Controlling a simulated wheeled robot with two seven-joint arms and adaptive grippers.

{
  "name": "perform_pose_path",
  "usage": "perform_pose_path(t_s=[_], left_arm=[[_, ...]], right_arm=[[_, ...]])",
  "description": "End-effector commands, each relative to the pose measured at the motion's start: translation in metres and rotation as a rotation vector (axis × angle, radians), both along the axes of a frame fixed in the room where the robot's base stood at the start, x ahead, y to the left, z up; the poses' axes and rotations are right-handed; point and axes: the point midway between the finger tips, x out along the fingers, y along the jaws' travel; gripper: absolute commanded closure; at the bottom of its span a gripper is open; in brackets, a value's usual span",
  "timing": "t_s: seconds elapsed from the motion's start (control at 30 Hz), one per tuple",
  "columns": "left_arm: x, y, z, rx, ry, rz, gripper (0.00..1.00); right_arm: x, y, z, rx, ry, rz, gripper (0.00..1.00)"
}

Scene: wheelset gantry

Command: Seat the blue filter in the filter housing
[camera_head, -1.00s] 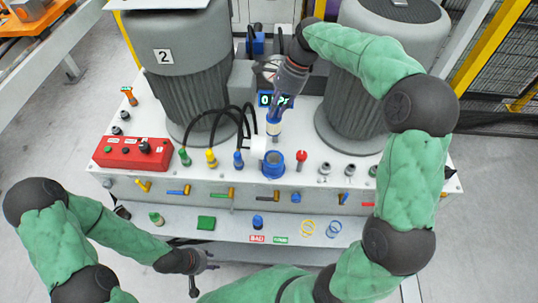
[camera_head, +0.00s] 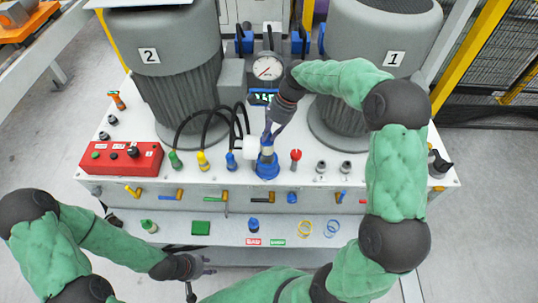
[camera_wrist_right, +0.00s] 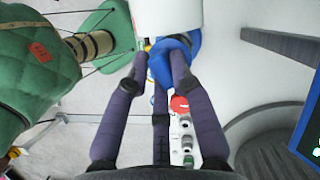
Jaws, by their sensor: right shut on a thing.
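The filter housing (camera_head: 267,171) is a blue cup on the white bench top, in front of the gauge. My right gripper (camera_head: 269,138) points down right above it, shut on the blue filter (camera_head: 266,151). The filter is at the housing's mouth; I cannot tell how deep it sits. In the right wrist view the fingers of my right gripper (camera_wrist_right: 165,55) close around a blue body, and filter and housing are hard to tell apart there. My left gripper (camera_head: 201,277) is low at the front, empty, its fingers spread apart.
The front shelf holds a blue piece (camera_head: 253,224) by red and green labels, a green block (camera_head: 201,228) and rings.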

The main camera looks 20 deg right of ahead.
Motion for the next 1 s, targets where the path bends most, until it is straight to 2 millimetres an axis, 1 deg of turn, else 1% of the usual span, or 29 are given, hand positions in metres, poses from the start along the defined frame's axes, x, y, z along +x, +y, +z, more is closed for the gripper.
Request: perform_pose_path(t_s=[0.03, 0.1, 0.2, 0.3, 0.47, 0.53, 0.8, 0.87, 1.0], left_arm=[[0.0, 0.0, -0.005, 0.0, 0.0, 0.0, 0.6], [0.0, 0.0, -0.008, 0.0, 0.0, 0.0, 0.6], [0.0, 0.0, -0.011, 0.0, 0.0, 0.0, 0.6], [0.0, 0.0, -0.012, 0.0, 0.0, 0.0, 0.6], [0.0, 0.0, -0.013, 0.0, 0.0, 0.0, 0.6], [0.0, 0.0, -0.015, 0.0, 0.0, 0.0, 0.6], [0.0, 0.0, -0.026, 0.0, -0.001, 0.0, 0.6], [0.0, 0.0, -0.026, 0.0, 0.0, 0.0, 0.6], [0.0, 0.0, -0.025, 0.0, 0.0, 0.0, 0.6]], right_arm=[[-0.001, 0.0, -0.014, 0.001, 0.003, -0.001, 1.0], [-0.001, 0.0, -0.029, 0.001, 0.003, 0.0, 1.0], [0.0, 0.0, -0.044, 0.0, 0.002, 0.001, 1.0], [0.0, 0.0, -0.052, 0.0, 0.0, 0.0, 1.0], [0.0, 0.0, -0.059, 0.0, 0.0, 0.0, 1.0], [0.0, 0.0, -0.066, 0.001, 0.002, 0.001, 1.0], [0.0, 0.0, -0.108, 0.001, 0.002, 0.001, 1.0], [0.0, 0.0, -0.111, 0.001, 0.001, 0.0, 1.0], [0.0, 0.0, -0.111, 0.0, 0.0, 0.001, 1.0]])
